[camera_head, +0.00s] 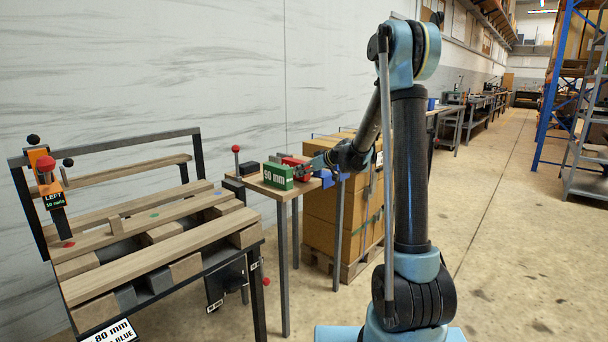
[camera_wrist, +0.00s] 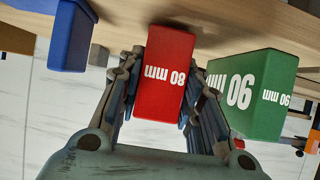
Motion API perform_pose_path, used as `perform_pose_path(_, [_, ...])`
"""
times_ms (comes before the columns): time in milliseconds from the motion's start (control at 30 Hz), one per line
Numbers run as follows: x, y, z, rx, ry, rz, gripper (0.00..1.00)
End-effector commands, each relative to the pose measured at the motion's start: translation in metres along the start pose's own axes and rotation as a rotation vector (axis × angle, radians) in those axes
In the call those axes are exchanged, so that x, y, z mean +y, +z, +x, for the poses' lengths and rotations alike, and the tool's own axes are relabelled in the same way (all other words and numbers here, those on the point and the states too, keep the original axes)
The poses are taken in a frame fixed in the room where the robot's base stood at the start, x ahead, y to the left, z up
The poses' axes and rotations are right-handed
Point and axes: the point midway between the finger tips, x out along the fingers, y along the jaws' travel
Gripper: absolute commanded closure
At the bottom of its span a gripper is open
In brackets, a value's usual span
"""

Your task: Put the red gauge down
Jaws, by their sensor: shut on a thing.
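The red gauge (camera_wrist: 165,78), marked 80 mm, is between the fingers of my gripper (camera_wrist: 167,70) in the wrist view, where its lettering appears upside down. My gripper is shut on it. In the head view the red gauge (camera_head: 293,161) shows partly behind the green gauge, and my gripper (camera_head: 311,168) reaches it from the right at the small wooden table (camera_head: 280,193). Whether the red gauge touches the tabletop cannot be told.
The green 90 mm gauge (camera_head: 277,177) stands close beside the red one; it also shows in the wrist view (camera_wrist: 250,95). A blue block (camera_wrist: 72,35) is on the other side. A dark block (camera_head: 249,168) lies behind. A slatted wooden workbench (camera_head: 165,250) stands at left.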

Motion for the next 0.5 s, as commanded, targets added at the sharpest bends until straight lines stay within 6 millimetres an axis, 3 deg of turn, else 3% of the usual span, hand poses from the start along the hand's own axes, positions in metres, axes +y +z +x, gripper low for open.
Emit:
perform_pose_path(400, [0.0002, 0.0065, 0.0033, 0.0, 0.0, 0.0, 0.95])
perform_pose_path(433, [0.0002, 0.0067, 0.0034, 0.0, 0.0, 0.0, 0.63])
perform_pose_path(500, [0.0002, 0.0065, 0.0033, 0.0, 0.0, 0.0, 0.47])
